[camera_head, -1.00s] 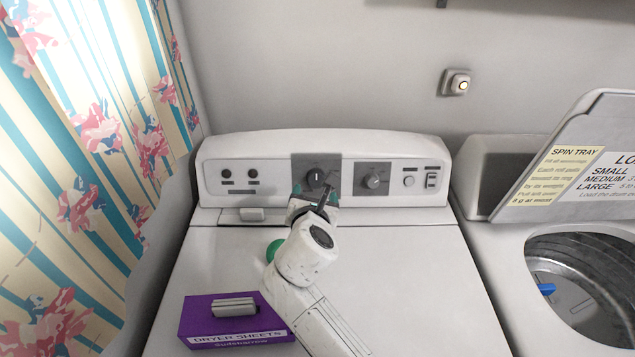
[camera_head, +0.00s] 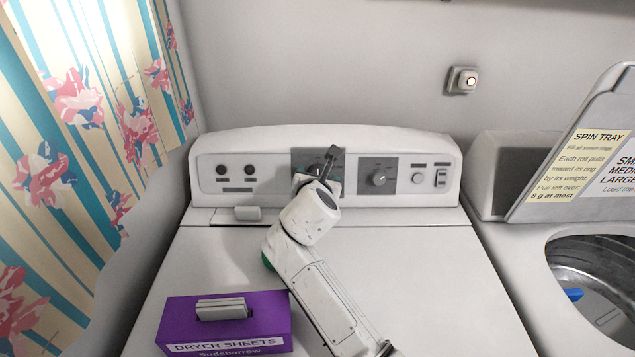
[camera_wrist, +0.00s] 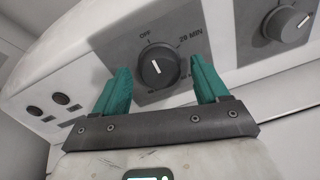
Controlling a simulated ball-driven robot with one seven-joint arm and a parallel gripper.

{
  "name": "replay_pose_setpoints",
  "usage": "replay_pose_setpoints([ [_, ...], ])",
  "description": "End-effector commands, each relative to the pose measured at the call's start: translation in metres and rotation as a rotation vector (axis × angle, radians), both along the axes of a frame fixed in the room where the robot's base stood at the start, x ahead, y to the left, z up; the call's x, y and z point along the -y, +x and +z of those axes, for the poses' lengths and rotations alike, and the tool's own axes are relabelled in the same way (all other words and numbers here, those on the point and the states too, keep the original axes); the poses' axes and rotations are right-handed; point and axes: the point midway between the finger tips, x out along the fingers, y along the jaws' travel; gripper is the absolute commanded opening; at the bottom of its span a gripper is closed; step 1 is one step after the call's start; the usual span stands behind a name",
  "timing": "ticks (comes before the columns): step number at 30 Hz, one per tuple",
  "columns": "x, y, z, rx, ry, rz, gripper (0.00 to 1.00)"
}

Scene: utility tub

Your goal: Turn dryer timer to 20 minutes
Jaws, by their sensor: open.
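The dryer timer knob (camera_wrist: 159,68) is a round dark knob on a grey plate, with a white pointer line. In the wrist view the line leans slightly left of straight up, close to the OFF mark, and the 20 MIN mark (camera_wrist: 190,40) lies to the upper right. My gripper (camera_wrist: 160,85) is open, its two green fingers on either side of the knob, one to the left and one to the right, with gaps visible. Contact cannot be made out. In the head view my gripper (camera_head: 322,170) largely covers the timer knob.
A second knob (camera_head: 379,177) is right of the timer on its own grey plate. Small buttons and a switch (camera_head: 440,177) sit further right. A purple dryer sheets box (camera_head: 270,318) stands on the dryer top. An open washer is at right.

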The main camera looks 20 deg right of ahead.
Motion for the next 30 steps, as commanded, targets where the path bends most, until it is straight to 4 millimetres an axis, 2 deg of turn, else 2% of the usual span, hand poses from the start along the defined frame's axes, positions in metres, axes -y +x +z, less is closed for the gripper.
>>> replay_pose_setpoints([
  [6,0.0001,0.0001,0.0004,0.0,0.0,0.0,0.73],
  [23,0.0001,-0.0001,0.0001,0.0,0.0,-0.001,0.19],
  [30,0.0001,-0.0002,0.0005,0.004,0.013,-0.005,0.18],
])
